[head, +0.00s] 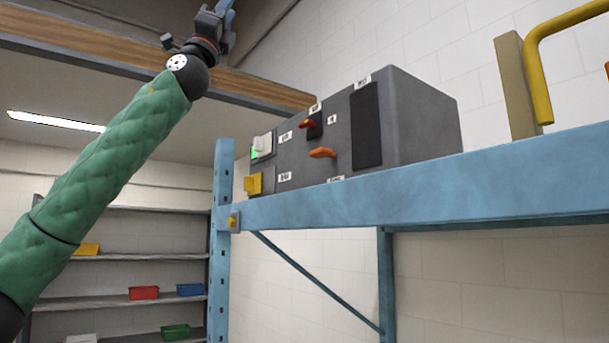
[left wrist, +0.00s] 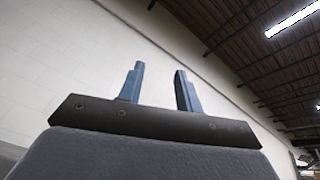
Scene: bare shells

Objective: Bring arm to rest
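My left arm, in a green padded sleeve (head: 110,170), reaches up from the lower left in the head view. Its gripper (head: 226,10) is at the top edge, partly cut off, above and left of the grey control box. In the left wrist view the two blue fingers of the left gripper (left wrist: 158,88) stand apart with nothing between them. My right gripper is in neither view.
A grey control box (head: 425,120) with orange handles and a yellow block sits on a blue rack beam (head: 430,195). A yellow bent rail (head: 540,70) stands at right. A wooden beam (head: 110,45) crosses behind the arm. Shelves (head: 110,302) with colored bins stand at lower left.

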